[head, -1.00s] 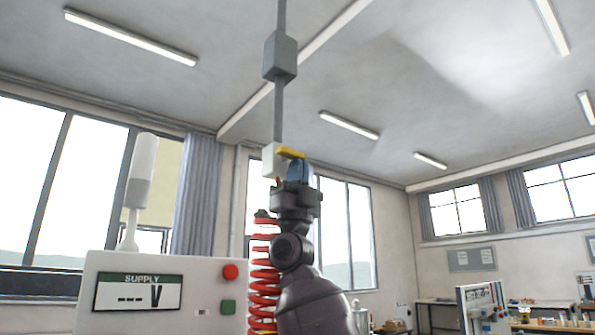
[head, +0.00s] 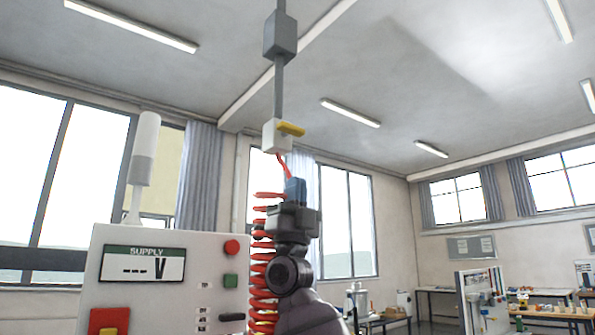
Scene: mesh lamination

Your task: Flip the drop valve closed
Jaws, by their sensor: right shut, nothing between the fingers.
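The drop valve is a white block (head: 276,136) at the lower end of a grey pipe (head: 279,88) hanging from the ceiling in the head view. Its yellow lever (head: 291,129) sticks out sideways to the right, roughly level and across the pipe. A red hose (head: 284,166) leaves the valve's underside and runs down behind my right gripper. My right gripper (head: 295,184), with blue fingers, points up below the valve. It is shut and empty, with a visible gap between its fingertips and the lever. My left gripper is out of view.
A white supply panel (head: 180,312) with a display, a red button (head: 232,247) and a green button (head: 230,281) stands at lower left, with a stack light (head: 143,150) above. A coiled red hose (head: 262,268) hangs close beside my right arm. Air around the valve is clear.

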